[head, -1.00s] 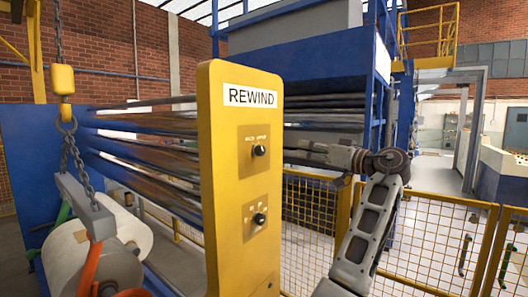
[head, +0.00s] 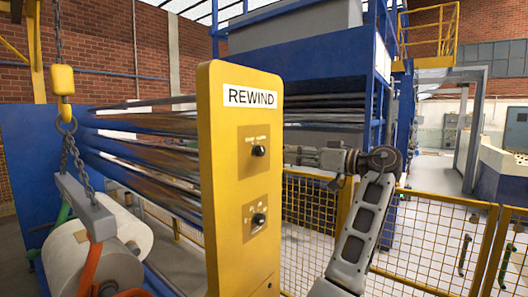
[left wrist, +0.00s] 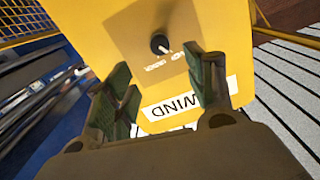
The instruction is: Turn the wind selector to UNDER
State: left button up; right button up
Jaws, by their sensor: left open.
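The yellow REWIND panel (head: 225,190) stands upright in the middle of the head view. It has two small plates, each with a black knob. The upper knob (head: 258,151) sits below two small label words that I cannot read. In the left wrist view that knob (left wrist: 159,44) appears upside down, its white mark pointing toward the right-hand label. My left gripper (head: 290,155) is at the upper knob's height, to its right in the head view. My right gripper is not in view.
The lower knob (head: 259,219) is on the same panel. Metal rollers (head: 150,150) run behind the panel. A yellow mesh fence (head: 435,240) stands at the right.

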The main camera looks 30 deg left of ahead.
aim_at(263, 151)
pick_arm(q)
jog(key=a, duration=0.3)
jog(key=a+p, duration=0.1)
jog(key=a, duration=0.3)
jog(key=a+p, duration=0.1)
jog(key=a, duration=0.2)
jog(key=shift+w+a, duration=0.3)
jog(key=shift+w, duration=0.1)
jog(key=shift+a+p, duration=0.4)
jog(key=shift+a, duration=0.5)
jog(key=c, duration=1)
